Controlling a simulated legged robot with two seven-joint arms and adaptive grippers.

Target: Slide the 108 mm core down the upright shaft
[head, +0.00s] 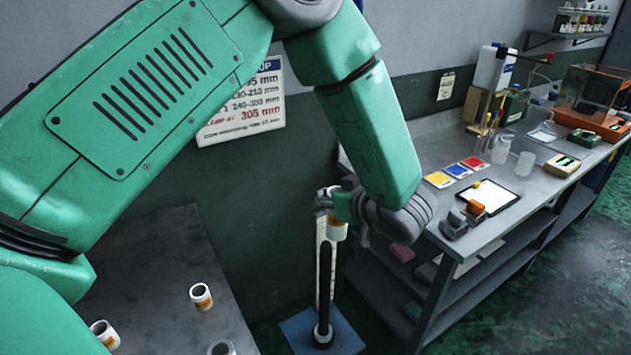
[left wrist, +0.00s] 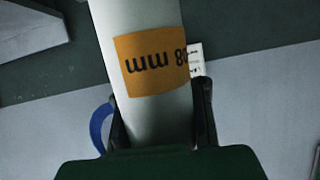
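My left gripper (head: 340,207) is at the top of the upright shaft (head: 324,285). It is shut on a white core with an orange label (head: 338,231). My right gripper is not in view.
Other cores with orange labels (head: 201,297) stand on a grey table (head: 150,255) at left. A workbench (head: 445,170) at right holds a stamp (head: 455,226), colour cards (head: 458,171), cups and an orange machine (head: 590,115). A wall sign (head: 250,105) hangs behind my arm.

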